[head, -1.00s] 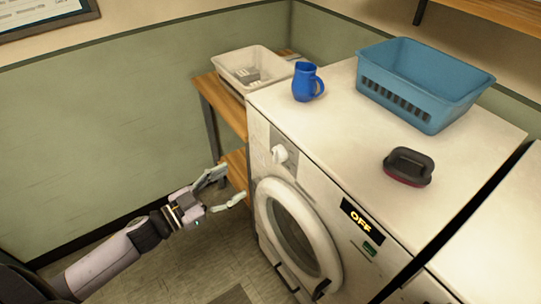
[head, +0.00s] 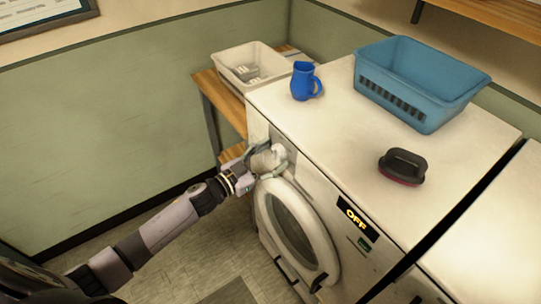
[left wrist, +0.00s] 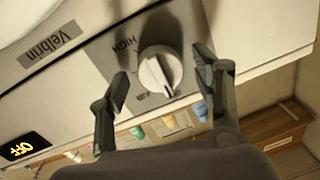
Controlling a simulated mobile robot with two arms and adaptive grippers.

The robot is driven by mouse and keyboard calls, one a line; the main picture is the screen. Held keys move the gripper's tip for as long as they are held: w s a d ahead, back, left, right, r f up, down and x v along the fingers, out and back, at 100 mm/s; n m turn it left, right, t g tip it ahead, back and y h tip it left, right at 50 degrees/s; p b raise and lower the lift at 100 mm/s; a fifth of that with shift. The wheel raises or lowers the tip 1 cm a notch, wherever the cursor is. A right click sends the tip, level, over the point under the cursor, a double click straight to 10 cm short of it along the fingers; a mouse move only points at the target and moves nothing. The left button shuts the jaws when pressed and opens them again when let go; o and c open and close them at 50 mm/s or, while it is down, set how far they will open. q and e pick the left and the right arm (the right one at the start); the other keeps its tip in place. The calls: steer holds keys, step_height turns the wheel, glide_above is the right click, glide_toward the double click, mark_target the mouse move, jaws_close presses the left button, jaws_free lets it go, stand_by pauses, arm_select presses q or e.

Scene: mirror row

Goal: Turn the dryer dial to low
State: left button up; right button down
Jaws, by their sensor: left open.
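The white round dryer dial (left wrist: 160,72) sits on a grey panel on the front of the dryer (head: 445,165). The word HIGH is printed beside it; another label next to the dial is partly hidden and unreadable. In the head view the dial (head: 279,153) is partly covered by my left gripper (head: 269,161). My left gripper is open, with one finger on each side of the dial in the left wrist view (left wrist: 162,71). Gaps show between the fingers and the dial. The dryer display (head: 356,217) reads OFF. My right gripper is not in view.
On the dryer top are a blue pitcher (head: 302,82), a blue basket (head: 420,112) and a dark brush (head: 403,166). The round door (head: 329,240) is below the dial. A wooden shelf unit (head: 206,88) with a white bin (head: 222,70) stands beyond the dryer.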

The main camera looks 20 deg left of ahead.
arm_select(q)
steer(key=c, duration=1.2)
steer(key=shift+o, duration=0.2)
steer(key=m+b, duration=0.3)
steer(key=m, duration=0.4)
steer(key=m+h+b, duration=0.1)
steer(key=m+b, duration=0.3)
steer(key=m, duration=0.3)
steer(key=m+h+b, duration=0.1)
steer(key=m+b, duration=0.2)
steer(key=m, duration=0.3)
steer(key=shift+a+f+m+b, duration=0.1)
steer(key=shift+f+m+b, duration=0.15)
steer(key=shift+m+b, duration=0.15)
